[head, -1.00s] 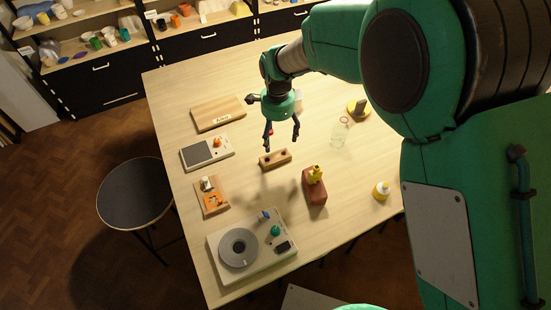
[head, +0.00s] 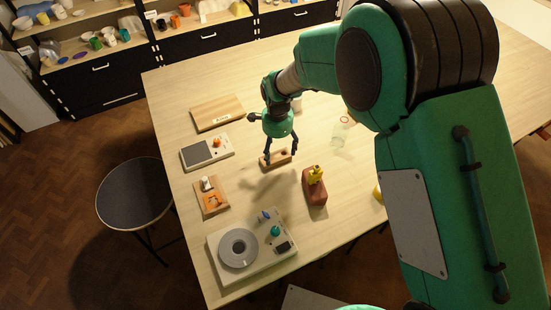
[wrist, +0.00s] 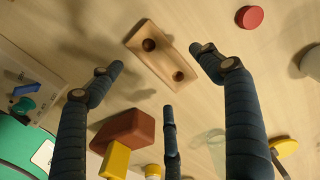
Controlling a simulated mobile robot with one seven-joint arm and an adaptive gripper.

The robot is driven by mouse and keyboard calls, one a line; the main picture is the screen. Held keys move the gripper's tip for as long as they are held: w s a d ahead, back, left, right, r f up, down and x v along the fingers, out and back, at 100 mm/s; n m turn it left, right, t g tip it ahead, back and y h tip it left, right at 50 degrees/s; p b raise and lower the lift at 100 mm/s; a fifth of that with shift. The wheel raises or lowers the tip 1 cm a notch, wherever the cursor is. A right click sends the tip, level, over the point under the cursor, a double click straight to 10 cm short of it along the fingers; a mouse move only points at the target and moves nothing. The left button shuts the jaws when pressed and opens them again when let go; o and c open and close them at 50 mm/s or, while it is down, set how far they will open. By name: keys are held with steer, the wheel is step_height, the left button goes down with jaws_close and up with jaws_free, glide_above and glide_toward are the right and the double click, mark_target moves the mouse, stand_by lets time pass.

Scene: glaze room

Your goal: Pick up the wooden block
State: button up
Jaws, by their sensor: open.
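The wooden block (head: 267,162) is a small light-brown bar lying on the table, partly hidden by my gripper in the head view. In the wrist view the block (wrist: 148,62) shows two dark round holes in its top. My gripper (head: 282,156) has its dark fingers pointing down over the block. In the wrist view my gripper (wrist: 156,68) is open and empty, with fingertips spread on the left, right and lower side of the block. I cannot tell the exact height of the fingertips above the table.
A red-brown block (head: 315,193) with a yellow object on it stands close to the right. A clear jar (head: 340,135), wooden board (head: 216,112), scale (head: 205,153) and wheel-like device (head: 270,262) are around. A red disc (wrist: 249,17) and white cylinder (wrist: 312,62) lie near.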

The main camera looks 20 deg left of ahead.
mark_target(277, 158)
steer(key=shift+f, duration=0.1)
steer(key=shift+f, duration=2.45)
steer(key=c, duration=1.5)
